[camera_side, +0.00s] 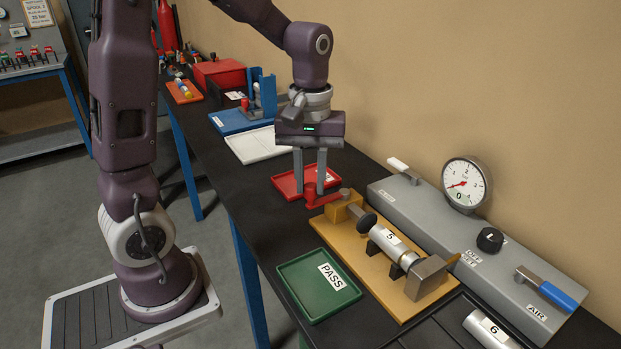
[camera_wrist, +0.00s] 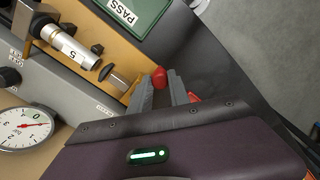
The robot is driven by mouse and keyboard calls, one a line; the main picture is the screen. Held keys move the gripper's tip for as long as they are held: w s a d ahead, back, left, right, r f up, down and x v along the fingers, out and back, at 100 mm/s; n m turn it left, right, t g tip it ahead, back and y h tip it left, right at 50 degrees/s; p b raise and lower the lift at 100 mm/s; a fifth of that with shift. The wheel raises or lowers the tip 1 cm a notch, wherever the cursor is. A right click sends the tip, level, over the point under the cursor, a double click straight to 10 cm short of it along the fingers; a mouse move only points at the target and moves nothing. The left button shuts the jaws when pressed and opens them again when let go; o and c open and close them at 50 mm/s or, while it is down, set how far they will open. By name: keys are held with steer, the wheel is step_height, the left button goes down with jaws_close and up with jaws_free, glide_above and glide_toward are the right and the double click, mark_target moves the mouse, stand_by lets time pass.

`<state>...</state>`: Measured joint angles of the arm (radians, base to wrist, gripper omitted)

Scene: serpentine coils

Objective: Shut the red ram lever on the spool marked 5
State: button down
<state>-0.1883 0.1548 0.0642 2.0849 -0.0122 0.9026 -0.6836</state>
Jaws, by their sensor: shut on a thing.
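The red ram lever (camera_side: 324,197) is at the far end of the tan fixture board (camera_side: 322,229), on a yellow block (camera_side: 344,208). Its arm points left in the side view, and its red knob (camera_wrist: 159,77) shows in the wrist view. My gripper (camera_side: 310,191) points straight down and is shut on the lever's knob end. The silver spool marked 5 (camera_side: 391,240) lies in the fixture. It also shows in the wrist view (camera_wrist: 64,44). A dark round ram pad (camera_side: 368,222) faces the spool's end; the wrist view shows a small gap there.
A grey air panel (camera_side: 427,211) with a gauge (camera_side: 463,184), a black knob (camera_side: 490,240) and a blue-handled AIR lever (camera_side: 548,290) runs behind the fixture. A green PASS tray (camera_side: 293,270) is in front. A red tray (camera_side: 283,184) lies beyond my gripper.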

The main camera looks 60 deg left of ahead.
stand_by(0.7)
steer(key=w+a+m, duration=0.7)
steer(key=a+m, duration=0.1)
steer(key=m, duration=0.8)
steer(key=shift+w+m, duration=0.15)
steer(key=shift+m, duration=0.25)
steer(key=shift+r, duration=0.1)
stand_by(0.4)
steer(key=c, duration=1.2)
jaws_free()
steer(key=shift+c, duration=0.2)
